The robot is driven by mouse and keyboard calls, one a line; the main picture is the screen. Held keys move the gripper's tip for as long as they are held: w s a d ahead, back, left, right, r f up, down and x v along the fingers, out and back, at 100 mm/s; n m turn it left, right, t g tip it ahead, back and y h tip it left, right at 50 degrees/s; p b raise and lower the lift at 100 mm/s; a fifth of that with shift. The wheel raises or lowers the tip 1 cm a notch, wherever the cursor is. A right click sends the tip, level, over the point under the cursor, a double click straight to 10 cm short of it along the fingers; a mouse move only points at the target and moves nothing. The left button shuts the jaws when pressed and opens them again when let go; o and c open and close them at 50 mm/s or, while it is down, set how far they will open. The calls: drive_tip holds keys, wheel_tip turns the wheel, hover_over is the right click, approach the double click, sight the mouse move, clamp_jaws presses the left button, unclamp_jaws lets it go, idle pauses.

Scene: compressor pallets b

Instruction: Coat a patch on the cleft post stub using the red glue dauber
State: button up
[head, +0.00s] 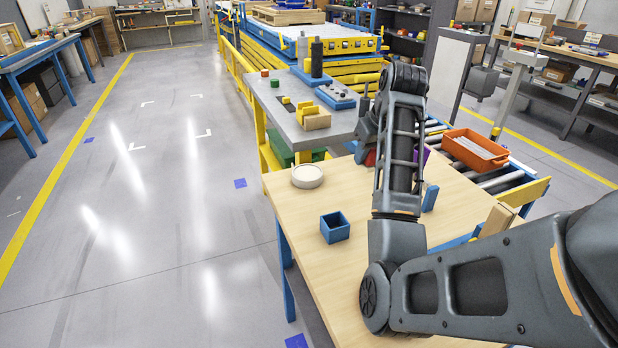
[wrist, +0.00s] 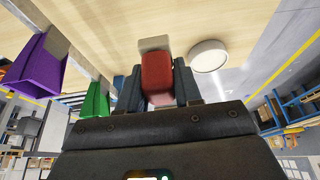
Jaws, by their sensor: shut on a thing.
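The red glue dauber (wrist: 157,78) is between the two dark fingers of my gripper (wrist: 158,88) in the wrist view. Its pale block-shaped end (wrist: 154,43) points away from the palm, toward the wooden tabletop; I cannot tell if it touches. In the head view a bit of red (head: 370,158) shows beside my arm, which hides most of the gripper. A blue upright piece (head: 430,197) stands on the table right of my arm. I cannot make out for certain which thing is the cleft post stub, nor any glue patch.
A round white dish (head: 307,176) and an open blue box (head: 335,227) stand on the wooden table (head: 300,210). Purple (wrist: 35,62) and green (wrist: 95,100) pieces with grey ends are near the gripper. An orange bin (head: 474,150) is on rollers at right.

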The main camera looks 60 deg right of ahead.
idle(0.3)
drive_tip(key=w+r+n+t+y+p, duration=0.15)
drive_tip(key=w+n+p, duration=0.25)
drive_tip(key=w, duration=0.6)
drive_tip(key=n+y+p, duration=0.2)
drive_tip(key=n+p, duration=0.1)
drive_tip(key=n, duration=0.2)
hover_over(301, 171)
drive_tip(key=s, duration=0.1)
wheel_tip(301, 171, down, 3)
drive_tip(key=shift+g, duration=0.25)
drive_tip(key=f+b, duration=0.2)
drive_tip(key=f, duration=0.1)
drive_tip(key=f+b, duration=0.3)
drive_tip(key=shift+s, duration=0.2)
drive_tip(key=shift+f, duration=0.6)
idle(1.0)
drive_tip(key=shift+r, duration=0.1)
wheel_tip(301, 171, up, 7)
drive_tip(key=p, duration=0.6)
idle(0.3)
